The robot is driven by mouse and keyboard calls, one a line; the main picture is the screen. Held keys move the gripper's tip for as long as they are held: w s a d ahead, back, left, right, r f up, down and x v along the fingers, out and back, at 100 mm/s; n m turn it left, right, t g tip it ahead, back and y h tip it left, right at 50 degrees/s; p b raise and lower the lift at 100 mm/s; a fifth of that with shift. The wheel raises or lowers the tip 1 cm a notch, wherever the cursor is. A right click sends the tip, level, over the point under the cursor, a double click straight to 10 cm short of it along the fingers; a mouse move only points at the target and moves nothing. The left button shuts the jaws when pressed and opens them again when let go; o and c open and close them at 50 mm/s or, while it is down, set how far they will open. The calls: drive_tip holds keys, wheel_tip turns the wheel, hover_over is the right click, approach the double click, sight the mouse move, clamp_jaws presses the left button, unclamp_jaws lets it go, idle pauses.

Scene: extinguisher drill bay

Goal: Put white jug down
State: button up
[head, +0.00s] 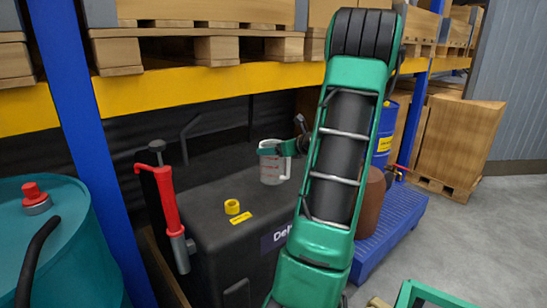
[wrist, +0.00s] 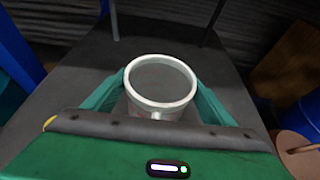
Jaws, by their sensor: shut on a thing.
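In the wrist view the jug's round open mouth (wrist: 162,84) sits between the two green fingers of my gripper (wrist: 160,92). The jug looks empty from above. Its lower part is hidden in the wrist view.
A yellow cap (head: 232,206) sits on the tank top in front of the jug. A red hand pump (head: 168,205) stands at the tank's left, beside a blue rack post (head: 85,120). A teal drum (head: 60,245) is front left. Yellow rack beams (head: 190,90) run above.

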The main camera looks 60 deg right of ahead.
drive_tip(key=shift+f, duration=1.5)
drive_tip(key=o, duration=1.5)
drive_tip(key=shift+f, duration=0.1)
drive_tip(key=shift+c, duration=0.2)
